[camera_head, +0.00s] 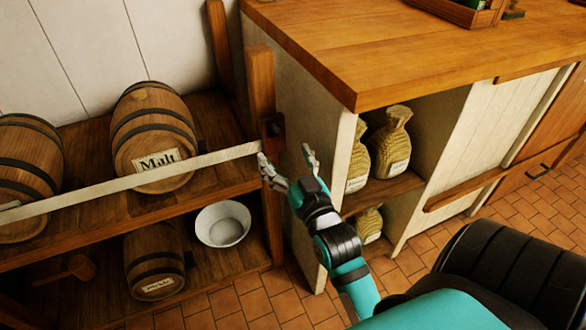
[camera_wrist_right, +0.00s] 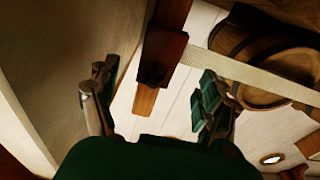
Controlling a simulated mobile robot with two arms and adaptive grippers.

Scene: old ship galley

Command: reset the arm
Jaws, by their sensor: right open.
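My right arm reaches from the lower right in the head view. Its gripper (camera_head: 287,164) is open, with nothing between the fingers, in front of the wooden shelf post (camera_head: 261,92). The right wrist view shows the two fingers of this gripper (camera_wrist_right: 155,100) spread apart, with a dark wooden block (camera_wrist_right: 160,57) beyond them. The pale strap (camera_head: 130,181) runs across the shelf to this block; its end lies close to the left finger in the head view. I cannot tell whether they touch. My left gripper is not in view.
A Malt barrel (camera_head: 153,125) stands on the upper shelf behind the strap. A white bowl (camera_head: 222,224) and a smaller barrel (camera_head: 154,262) are on the lower shelf. The wooden counter (camera_head: 440,40) is at right, with sacks (camera_head: 391,142) in its open side. Tiled floor (camera_head: 490,235) lies in front.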

